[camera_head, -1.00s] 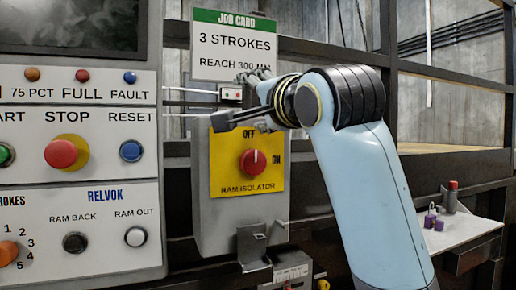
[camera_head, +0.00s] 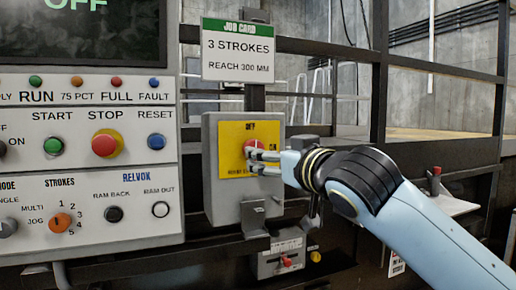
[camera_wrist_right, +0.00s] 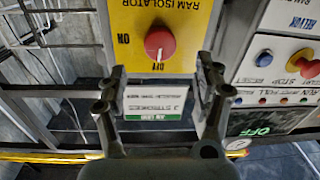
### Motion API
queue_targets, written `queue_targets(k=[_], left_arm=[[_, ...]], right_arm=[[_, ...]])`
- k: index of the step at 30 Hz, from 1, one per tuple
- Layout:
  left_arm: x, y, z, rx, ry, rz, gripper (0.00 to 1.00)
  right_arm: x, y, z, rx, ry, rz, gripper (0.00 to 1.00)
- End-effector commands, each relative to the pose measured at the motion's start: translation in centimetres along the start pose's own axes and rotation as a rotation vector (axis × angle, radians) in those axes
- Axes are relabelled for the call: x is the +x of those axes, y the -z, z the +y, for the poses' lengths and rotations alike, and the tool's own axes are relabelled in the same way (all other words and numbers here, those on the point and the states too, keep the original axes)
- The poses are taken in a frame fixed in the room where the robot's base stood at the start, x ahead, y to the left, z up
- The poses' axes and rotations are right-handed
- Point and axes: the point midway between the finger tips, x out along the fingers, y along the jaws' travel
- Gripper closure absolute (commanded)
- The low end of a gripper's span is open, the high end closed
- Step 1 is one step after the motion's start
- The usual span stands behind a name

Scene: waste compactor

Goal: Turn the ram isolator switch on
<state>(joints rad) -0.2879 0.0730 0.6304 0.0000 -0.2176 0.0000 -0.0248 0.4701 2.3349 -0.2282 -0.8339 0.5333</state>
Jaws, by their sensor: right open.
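The ram isolator switch is a round red knob (camera_head: 251,147) on a yellow plate (camera_head: 233,130) on a grey box. In the right wrist view, upside down, the knob (camera_wrist_right: 160,43) has its white mark toward the word OFF; ON is to one side. My right gripper (camera_head: 252,161) is in front of the plate in the head view, fingers toward the knob and partly covering it. In the right wrist view the fingers (camera_wrist_right: 160,70) are open and empty, with the knob beyond the gap between the tips. I cannot tell whether they touch it. My left gripper is not in view.
The control panel (camera_head: 75,185) with buttons and dials stands left of the isolator box, under a screen (camera_head: 80,30) showing OFF. A job card (camera_head: 238,50) hangs above the box. A dark rail and posts (camera_head: 380,75) stand behind. A small shelf (camera_head: 452,205) is at right.

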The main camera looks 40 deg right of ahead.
Motion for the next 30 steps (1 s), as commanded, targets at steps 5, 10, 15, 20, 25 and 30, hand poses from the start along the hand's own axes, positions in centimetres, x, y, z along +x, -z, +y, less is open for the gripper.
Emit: queue_targets(k=[5, 10, 15, 20, 25, 30], left_arm=[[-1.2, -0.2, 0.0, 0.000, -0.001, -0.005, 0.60], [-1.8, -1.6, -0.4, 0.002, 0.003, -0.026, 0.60], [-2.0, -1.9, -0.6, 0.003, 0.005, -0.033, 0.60], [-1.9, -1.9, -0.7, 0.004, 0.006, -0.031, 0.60], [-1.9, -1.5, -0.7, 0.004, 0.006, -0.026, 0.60], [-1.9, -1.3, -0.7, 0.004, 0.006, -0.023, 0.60]], right_arm=[[3.8, 0.3, 0.0, 0.004, -0.001, 0.000, 0.32], [6.2, 0.2, 0.0, 0.002, -0.001, -0.001, 0.32], [7.2, 0.1, 0.0, 0.001, 0.000, 0.000, 0.32], [7.2, 0.0, 0.0, 0.001, 0.001, 0.000, 0.32], [7.2, 0.0, 0.0, 0.001, 0.000, 0.000, 0.44], [7.2, 0.0, 0.0, 0.001, 0.000, 0.000, 0.66]])
